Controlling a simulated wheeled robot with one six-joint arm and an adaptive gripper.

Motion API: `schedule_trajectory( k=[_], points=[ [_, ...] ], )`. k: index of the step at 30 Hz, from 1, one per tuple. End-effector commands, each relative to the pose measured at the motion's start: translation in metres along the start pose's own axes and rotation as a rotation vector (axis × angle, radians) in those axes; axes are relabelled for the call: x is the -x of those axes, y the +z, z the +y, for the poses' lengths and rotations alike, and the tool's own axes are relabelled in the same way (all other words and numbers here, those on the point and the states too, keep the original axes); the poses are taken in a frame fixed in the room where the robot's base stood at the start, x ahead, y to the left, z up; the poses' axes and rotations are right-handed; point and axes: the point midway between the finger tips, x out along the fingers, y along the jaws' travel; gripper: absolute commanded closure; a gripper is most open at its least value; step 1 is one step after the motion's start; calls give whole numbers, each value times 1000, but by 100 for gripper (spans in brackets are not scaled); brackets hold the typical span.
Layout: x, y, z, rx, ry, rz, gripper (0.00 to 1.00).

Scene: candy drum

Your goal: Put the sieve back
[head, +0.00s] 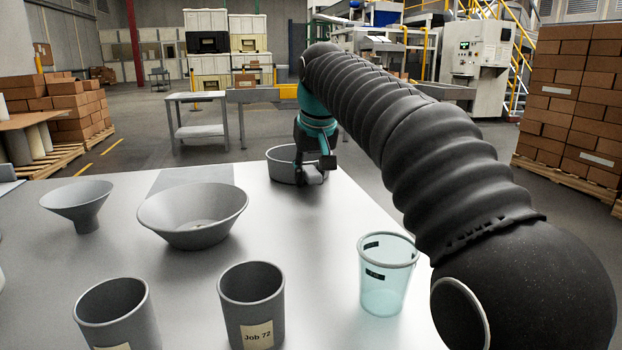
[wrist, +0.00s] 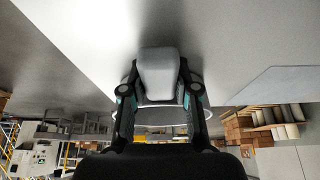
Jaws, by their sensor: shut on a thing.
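The sieve (head: 282,172) is a round grey pan with a blocky grey handle, near the far edge of the table in the head view. My gripper (head: 318,162) is at its right side, shut on that handle. In the wrist view my gripper (wrist: 157,88) has a finger on each side of the grey handle (wrist: 158,72), and a thin pale rim shows behind the fingers. The sieve looks level. I cannot tell whether it touches the table, and its mesh is hidden.
On the table (head: 320,235) stand a grey funnel (head: 78,198), a wide grey bowl (head: 192,225), a grey cup (head: 118,312), a grey cup labelled "Job 72" (head: 252,300) and a clear teal bucket (head: 385,285). A flat darker grey patch (head: 190,178) lies left of the sieve. The table's middle is clear.

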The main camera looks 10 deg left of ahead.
Motion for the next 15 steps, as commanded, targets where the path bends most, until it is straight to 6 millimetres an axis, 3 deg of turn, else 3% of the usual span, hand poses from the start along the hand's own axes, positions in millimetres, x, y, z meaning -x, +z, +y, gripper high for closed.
schedule_trajectory(
  k=[11, 12, 15],
  points=[
    [-3, 1, 0, 0, 0, 2, 100],
    [-3, 1, 0, 0, 0, 1, 65],
    [-3, 1, 0, -1, 0, 1, 45]
  ],
)
